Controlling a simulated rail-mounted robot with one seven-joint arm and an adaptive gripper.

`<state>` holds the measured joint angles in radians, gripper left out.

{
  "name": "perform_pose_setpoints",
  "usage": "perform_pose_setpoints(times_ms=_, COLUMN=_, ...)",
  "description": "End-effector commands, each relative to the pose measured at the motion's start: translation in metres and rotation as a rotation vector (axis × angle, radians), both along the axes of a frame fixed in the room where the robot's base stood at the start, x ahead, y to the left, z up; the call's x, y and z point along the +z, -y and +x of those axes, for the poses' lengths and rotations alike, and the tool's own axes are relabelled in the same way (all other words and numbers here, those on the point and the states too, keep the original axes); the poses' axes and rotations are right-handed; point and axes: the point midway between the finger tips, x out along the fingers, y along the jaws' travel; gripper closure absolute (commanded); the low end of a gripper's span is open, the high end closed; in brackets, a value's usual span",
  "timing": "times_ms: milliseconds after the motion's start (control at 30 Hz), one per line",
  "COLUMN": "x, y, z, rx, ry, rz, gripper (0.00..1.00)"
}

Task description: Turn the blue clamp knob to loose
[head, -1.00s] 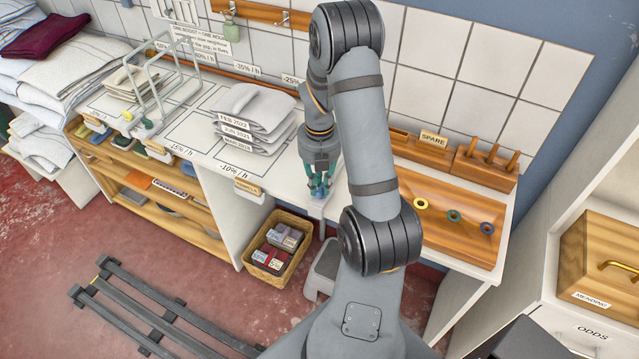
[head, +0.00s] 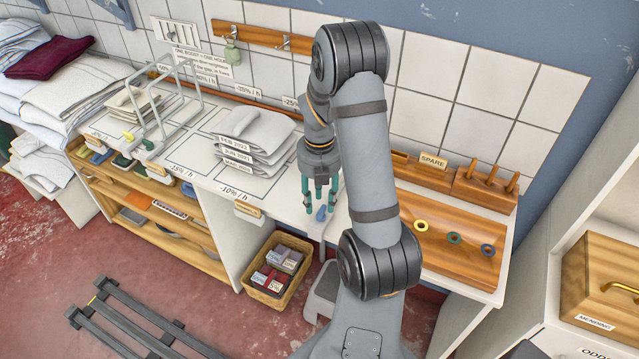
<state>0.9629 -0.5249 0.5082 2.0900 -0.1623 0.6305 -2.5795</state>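A small blue clamp knob (head: 321,214) sits near the front edge of the white counter, right of the stack of grey folded cloths. My gripper (head: 320,203) points down just above and behind the knob in the head view. Its teal fingers are spread, with a gap between them and nothing held. The knob shows below the fingertips and looks clear of them, though the exact height gap is hard to judge. The knob is too small to read which setting it is turned to.
Grey folded cloths (head: 247,133) lie left of my gripper. A wire frame (head: 165,100) stands farther left. A wooden spare tray (head: 455,262) with yellow, green and blue rings lies right of my arm. A basket (head: 277,292) stands on the floor below.

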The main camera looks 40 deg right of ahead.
Motion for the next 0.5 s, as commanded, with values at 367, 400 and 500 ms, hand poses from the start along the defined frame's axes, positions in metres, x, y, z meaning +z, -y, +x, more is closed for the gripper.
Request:
perform_pose_setpoints(times_ms=367, x=0.076, y=0.001, z=0.001, rx=0.001, ry=0.004, rz=-0.002, gripper=0.64)
perform_pose_setpoints(times_ms=400, x=0.081, y=0.001, z=0.001, rx=0.001, ry=0.004, rz=-0.002, gripper=0.64)
perform_pose_setpoints(times_ms=500, x=0.089, y=0.0, z=0.001, rx=0.0, ry=0.002, rz=0.0, gripper=0.64)
